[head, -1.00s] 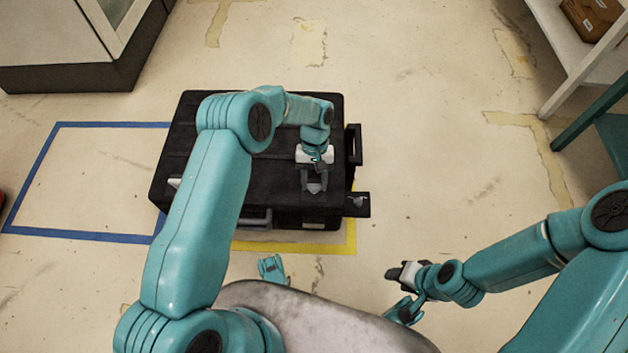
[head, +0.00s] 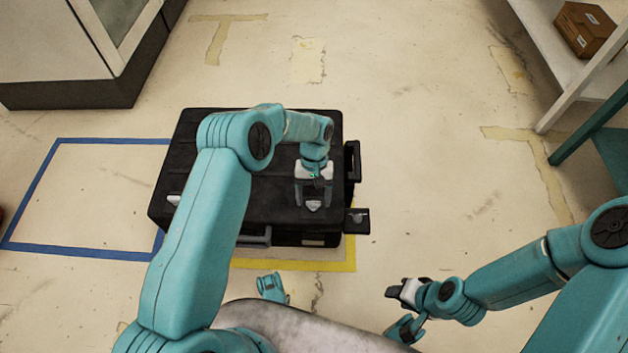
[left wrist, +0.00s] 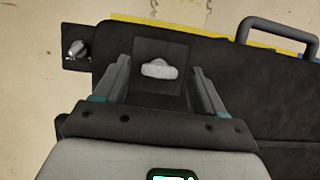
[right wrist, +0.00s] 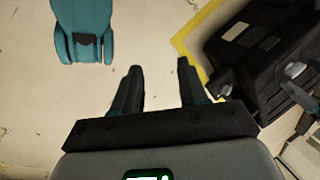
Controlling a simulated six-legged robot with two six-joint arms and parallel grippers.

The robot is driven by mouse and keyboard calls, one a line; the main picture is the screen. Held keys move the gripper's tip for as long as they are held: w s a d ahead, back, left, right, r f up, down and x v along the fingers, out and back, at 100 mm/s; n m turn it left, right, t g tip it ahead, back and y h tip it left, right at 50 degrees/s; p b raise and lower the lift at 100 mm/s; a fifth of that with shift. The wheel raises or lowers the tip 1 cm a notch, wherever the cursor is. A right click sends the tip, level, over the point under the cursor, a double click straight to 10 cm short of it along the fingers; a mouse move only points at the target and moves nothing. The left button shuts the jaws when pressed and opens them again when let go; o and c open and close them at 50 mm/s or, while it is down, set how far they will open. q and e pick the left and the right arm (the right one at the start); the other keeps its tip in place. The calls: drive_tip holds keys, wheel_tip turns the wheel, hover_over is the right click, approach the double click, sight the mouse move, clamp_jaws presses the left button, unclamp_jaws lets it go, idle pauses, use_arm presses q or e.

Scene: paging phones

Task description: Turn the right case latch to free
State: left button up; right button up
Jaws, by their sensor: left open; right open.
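A black case (head: 190,150) lies on the floor. Its right latch (head: 312,205) is a light grey knob near the front right of the lid. My left gripper (head: 313,198) is open above it, a finger on each side. In the left wrist view the latch (left wrist: 158,69) sits on a dark square plate, its wing lying crosswise between the fingertips, with a gap on both sides. A left latch (head: 173,200) shows at the case's left, partly beside my left arm. My right gripper (head: 392,293) is open and empty in front of the case, to the right.
A small dark plate with a knob (head: 357,220) juts from the case's right front corner. A grey handle (left wrist: 280,35) is on the case front. Yellow tape (head: 345,255) edges the case; a blue taped rectangle (head: 85,142) is left. The floor right is clear.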

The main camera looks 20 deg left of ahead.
use_arm(q)
drive_tip(key=p+v, duration=0.4)
drive_tip(key=v, duration=1.2)
drive_tip(key=shift+p, duration=0.35)
use_arm(e)
drive_tip(key=shift+g, duration=0.3)
drive_tip(key=r, duration=0.1)
drive_tip(key=s+r, duration=0.1)
drive_tip(key=r, duration=0.1)
drive_tip(key=a+r, duration=0.1)
drive_tip(key=shift+s+r, duration=0.35)
drive_tip(key=shift+s, duration=0.05)
use_arm(q)
drive_tip(key=shift+s, duration=0.1)
